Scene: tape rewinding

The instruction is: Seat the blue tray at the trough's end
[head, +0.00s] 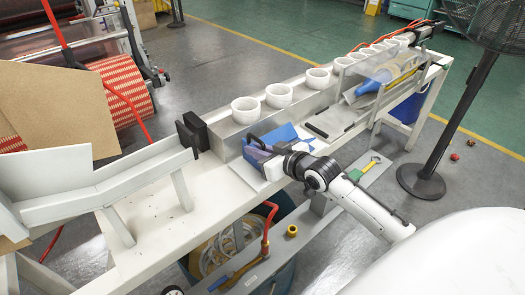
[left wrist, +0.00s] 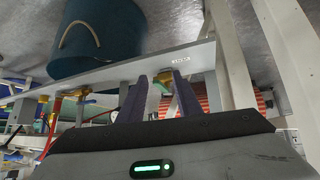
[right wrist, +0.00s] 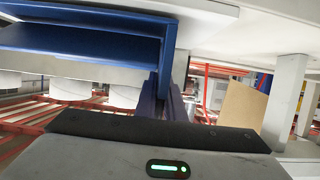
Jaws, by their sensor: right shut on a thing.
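The blue tray (head: 283,134) is on or just above the white bench, beside the grey ledge; I cannot tell if it touches the bench. My right gripper (head: 257,148) reaches it from the front. In the right wrist view the fingers (right wrist: 166,85) are closed on the wall of the blue tray (right wrist: 85,42). The white sloping trough (head: 125,182) stands to the left, with black blocks (head: 190,132) at its right end. The tray is apart from the trough, to its right. My left gripper (left wrist: 160,82) is open, below bench height; it is not seen in the head view.
Several white rolls (head: 279,95) stand in a row on the grey ledge behind the tray. A clear guard (head: 375,70) and a blue bottle-like thing (head: 368,85) are at the right. A fan stand (head: 421,180) is on the floor. A blue bin (left wrist: 100,38) shows near my left gripper.

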